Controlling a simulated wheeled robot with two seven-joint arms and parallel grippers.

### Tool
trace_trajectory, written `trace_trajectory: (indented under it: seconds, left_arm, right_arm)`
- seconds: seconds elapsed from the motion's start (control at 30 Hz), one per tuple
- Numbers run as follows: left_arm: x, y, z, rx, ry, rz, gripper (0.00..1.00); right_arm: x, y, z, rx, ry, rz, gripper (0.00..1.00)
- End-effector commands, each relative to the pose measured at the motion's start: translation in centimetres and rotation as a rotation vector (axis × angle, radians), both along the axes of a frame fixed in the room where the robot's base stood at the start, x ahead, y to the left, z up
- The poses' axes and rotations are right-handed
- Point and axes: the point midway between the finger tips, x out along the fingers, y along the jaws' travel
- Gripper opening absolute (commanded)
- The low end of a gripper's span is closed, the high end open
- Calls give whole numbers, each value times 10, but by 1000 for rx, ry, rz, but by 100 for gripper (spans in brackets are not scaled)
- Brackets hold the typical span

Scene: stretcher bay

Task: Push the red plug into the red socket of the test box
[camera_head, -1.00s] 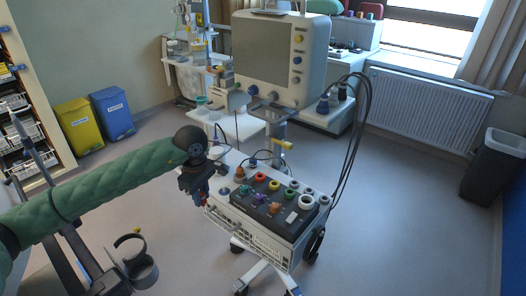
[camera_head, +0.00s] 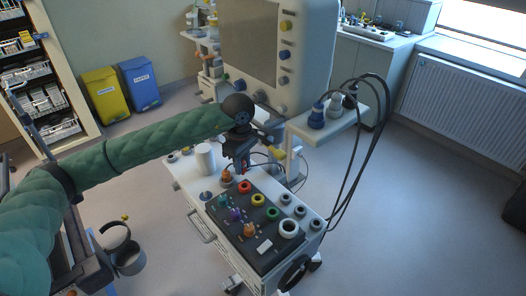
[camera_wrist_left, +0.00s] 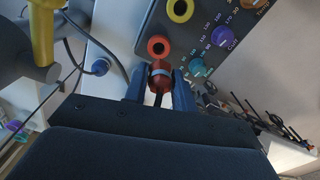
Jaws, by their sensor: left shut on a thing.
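The black test box (camera_head: 222,228) lies on top of a white cart, with a row of coloured ring sockets. Its red socket (camera_head: 244,187) is at the back left end of the row; in the left wrist view it is a red ring with a dark hole (camera_wrist_left: 158,46). My left gripper (camera_head: 243,166) is above the back edge of the box, close to the red socket. In the left wrist view its blue fingers are shut on the red plug (camera_wrist_left: 160,66), which has a grey band. The plug appears just short of the socket ring; I cannot tell whether they touch. My right gripper is out of view.
Yellow (camera_head: 257,200) and green (camera_head: 272,214) sockets and several knobs sit near the red socket. A white cylinder (camera_head: 205,158) stands on the cart at left. A large monitor (camera_head: 300,60) rises behind. Black cables (camera_head: 357,150) hang at right. Open floor lies right of the cart.

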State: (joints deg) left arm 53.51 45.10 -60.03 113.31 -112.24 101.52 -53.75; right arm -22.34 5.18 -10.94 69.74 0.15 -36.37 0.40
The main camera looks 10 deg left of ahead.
Motion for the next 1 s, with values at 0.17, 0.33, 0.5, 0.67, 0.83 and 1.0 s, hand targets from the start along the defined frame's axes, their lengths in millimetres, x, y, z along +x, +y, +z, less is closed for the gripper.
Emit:
trace_trajectory:
  seconds: [0.17,0.33,0.5,0.67,0.83,1.0]
  left_arm:
    - [0,1,-2,0,1,1,4]
    - [0,0,-9,0,0,0,4]
    - [-1,0,-22,1,2,0,4]
    - [0,1,-35,0,1,1,4]
    - [0,0,-44,-1,0,0,4]
    - [0,0,-45,0,0,0,4]
  right_arm:
    - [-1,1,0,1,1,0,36]
    - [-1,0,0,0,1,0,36]
    - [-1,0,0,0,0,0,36]
    - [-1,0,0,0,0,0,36]
    - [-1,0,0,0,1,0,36]
    - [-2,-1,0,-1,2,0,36]
